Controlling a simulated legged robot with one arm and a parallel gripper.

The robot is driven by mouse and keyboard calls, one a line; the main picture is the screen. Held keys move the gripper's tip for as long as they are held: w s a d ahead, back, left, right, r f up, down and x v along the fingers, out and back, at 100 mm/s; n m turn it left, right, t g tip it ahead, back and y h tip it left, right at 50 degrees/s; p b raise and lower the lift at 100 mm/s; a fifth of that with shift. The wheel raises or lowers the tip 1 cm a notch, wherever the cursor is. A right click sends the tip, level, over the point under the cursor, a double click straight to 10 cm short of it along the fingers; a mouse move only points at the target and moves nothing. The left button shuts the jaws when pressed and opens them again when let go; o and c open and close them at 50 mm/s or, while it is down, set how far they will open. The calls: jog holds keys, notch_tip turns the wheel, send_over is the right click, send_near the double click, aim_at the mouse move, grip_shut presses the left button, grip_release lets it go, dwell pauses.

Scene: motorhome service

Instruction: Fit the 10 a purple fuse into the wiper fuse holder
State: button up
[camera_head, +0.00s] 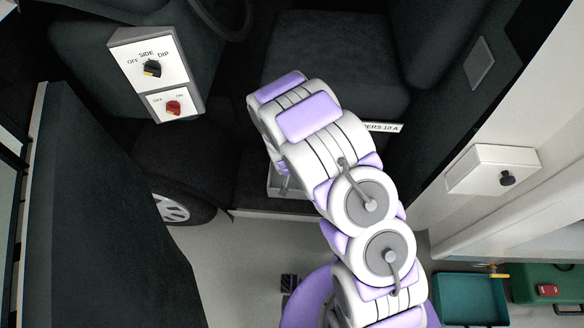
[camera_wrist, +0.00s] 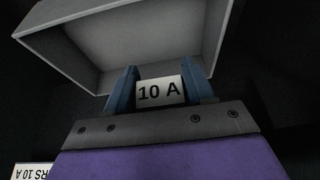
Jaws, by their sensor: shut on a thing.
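My gripper (camera_wrist: 160,90) shows in the wrist view, its two blue fingers shut on a fuse (camera_wrist: 160,92). The fuse shows a white face marked "10 A"; its purple body cannot be made out. A grey box-like holder (camera_wrist: 70,52) with an open front stands right beyond the fingertips. The fuse appears at its opening; I cannot tell whether it touches or is seated. A label ending in "RS 10 A" (camera_wrist: 32,171) shows at the lower left. In the head view my arm hides the gripper and fuse, and the label "ERS 10 A" (camera_head: 381,128) is partly covered.
A switch panel (camera_head: 156,75) with a SIDE/DIP knob and a red knob is at the upper left. A white box with a black knob (camera_head: 493,170) is on the right wall. A teal tray (camera_head: 470,279) and a green case (camera_head: 545,284) lie at the lower right.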

jog(key=shift+a, duration=0.55)
jog(key=shift+w+a, duration=0.4)
jog(key=shift+w, duration=0.35)
jog(key=w, duration=0.1)
jog(key=w+d, duration=0.1)
jog(key=w+b, duration=0.1)
jog(key=shift+d, duration=0.3)
jog(key=shift+w+a, duration=0.1)
jog(key=shift+w, duration=0.5)
jog(key=shift+a, duration=0.1)
